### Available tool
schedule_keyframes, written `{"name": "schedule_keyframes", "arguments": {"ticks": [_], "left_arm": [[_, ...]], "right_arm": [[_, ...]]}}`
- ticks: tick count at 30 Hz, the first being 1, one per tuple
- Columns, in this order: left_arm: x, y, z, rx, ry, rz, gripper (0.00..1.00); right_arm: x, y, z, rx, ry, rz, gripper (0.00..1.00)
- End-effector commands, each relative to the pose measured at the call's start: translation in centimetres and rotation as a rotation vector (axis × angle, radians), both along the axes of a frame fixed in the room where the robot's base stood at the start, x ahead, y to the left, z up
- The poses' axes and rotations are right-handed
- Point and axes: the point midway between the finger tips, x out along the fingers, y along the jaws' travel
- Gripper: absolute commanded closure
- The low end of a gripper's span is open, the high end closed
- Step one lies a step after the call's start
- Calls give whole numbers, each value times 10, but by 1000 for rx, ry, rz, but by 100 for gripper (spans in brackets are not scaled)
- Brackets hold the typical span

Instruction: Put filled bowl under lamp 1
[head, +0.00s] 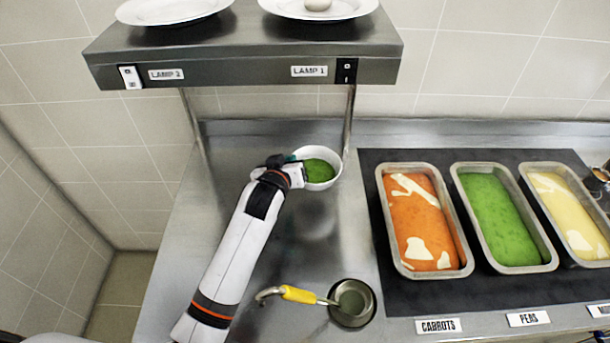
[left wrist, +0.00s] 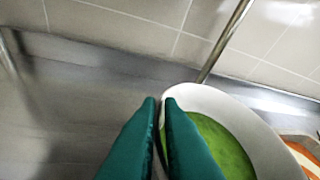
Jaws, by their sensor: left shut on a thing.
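A white bowl (head: 330,157) filled with green food stands on the steel counter at the back, below the right part of the shelf labelled LAMP 1 (head: 309,71). My left gripper (head: 293,162) is shut on the bowl's left rim. In the left wrist view the green fingers (left wrist: 162,110) pinch the near rim of the bowl (left wrist: 205,98), one inside and one outside. The lamp itself under the shelf is hidden. My right gripper is not in view.
A steel shelf (head: 240,72) with white plates overhangs the back, with a post (head: 349,118) beside the bowl. Trays of carrots (head: 420,220), peas (head: 500,218) and yellow food (head: 568,215) stand right. A yellow-handled ladle (head: 300,294) rests at a small dark bowl (head: 352,302) in front.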

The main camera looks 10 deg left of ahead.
Motion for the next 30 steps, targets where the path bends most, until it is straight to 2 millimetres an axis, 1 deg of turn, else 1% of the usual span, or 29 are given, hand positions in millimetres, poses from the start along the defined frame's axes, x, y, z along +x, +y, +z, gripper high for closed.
{"name": "schedule_keyframes", "arguments": {"ticks": [1,3,6,8,13,16,21,22,24,26,30], "left_arm": [[0,0,-8,1,0,0,100],[0,0,-18,1,-1,-1,100],[0,0,-26,-2,-2,-1,100],[0,0,-32,-1,-3,-1,100],[0,0,-57,-1,-3,-1,100],[0,0,-63,-1,-5,-1,100],[0,0,-63,-1,-5,-2,100],[0,0,-65,0,-2,-2,92],[0,0,-65,0,-2,-2,81],[0,0,-65,0,-2,-2,72],[0,0,-64,0,-3,-2,72]], "right_arm": [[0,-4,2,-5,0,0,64],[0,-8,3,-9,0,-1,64],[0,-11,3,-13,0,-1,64],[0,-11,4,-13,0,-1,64],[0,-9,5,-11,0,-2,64],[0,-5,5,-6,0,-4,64],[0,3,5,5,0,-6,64],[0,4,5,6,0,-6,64],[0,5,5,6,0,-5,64],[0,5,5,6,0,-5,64],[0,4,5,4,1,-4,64]]}}
